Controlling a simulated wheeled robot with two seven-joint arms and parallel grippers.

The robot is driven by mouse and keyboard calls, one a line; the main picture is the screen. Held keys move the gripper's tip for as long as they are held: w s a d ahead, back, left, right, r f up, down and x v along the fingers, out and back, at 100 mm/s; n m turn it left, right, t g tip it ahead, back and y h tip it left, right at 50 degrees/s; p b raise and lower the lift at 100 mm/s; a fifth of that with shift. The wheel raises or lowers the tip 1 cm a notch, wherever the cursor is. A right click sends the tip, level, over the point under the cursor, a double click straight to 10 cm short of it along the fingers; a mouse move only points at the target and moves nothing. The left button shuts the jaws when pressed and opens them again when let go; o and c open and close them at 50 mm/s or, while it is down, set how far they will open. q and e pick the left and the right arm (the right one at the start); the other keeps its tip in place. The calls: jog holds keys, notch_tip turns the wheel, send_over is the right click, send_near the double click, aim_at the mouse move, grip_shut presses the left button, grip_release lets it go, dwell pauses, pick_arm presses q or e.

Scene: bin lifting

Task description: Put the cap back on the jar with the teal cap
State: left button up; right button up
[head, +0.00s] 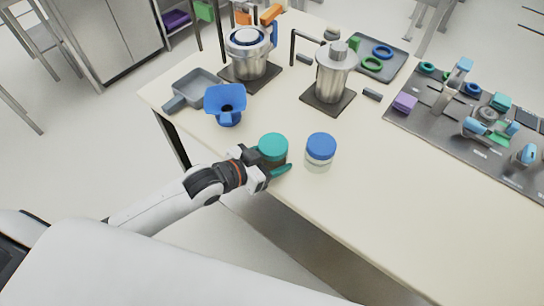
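A jar with a teal cap (273,146) stands at the table's near edge, left of a blue-capped jar (320,149). The teal cap appears to sit level on top; the jar body below is dark and mostly hidden, so I cannot tell how firmly it is seated. My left gripper (268,165) is at the near left side of this jar, below cap height. One teal-green fingertip reaches along the jar's near side. The other finger is hidden, so its grip is unclear. My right gripper is out of view.
A blue funnel (226,104) and grey tray (197,87) stand behind to the left. Metal vessels (249,52) (334,75) stand on dark bases farther back. A dark mat (430,128) with several small items lies right. The table's front right is clear.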

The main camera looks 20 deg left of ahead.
pick_arm(q)
jog(key=o, duration=1.5)
jog(key=shift+f, duration=0.1)
jog(key=v, duration=1.2)
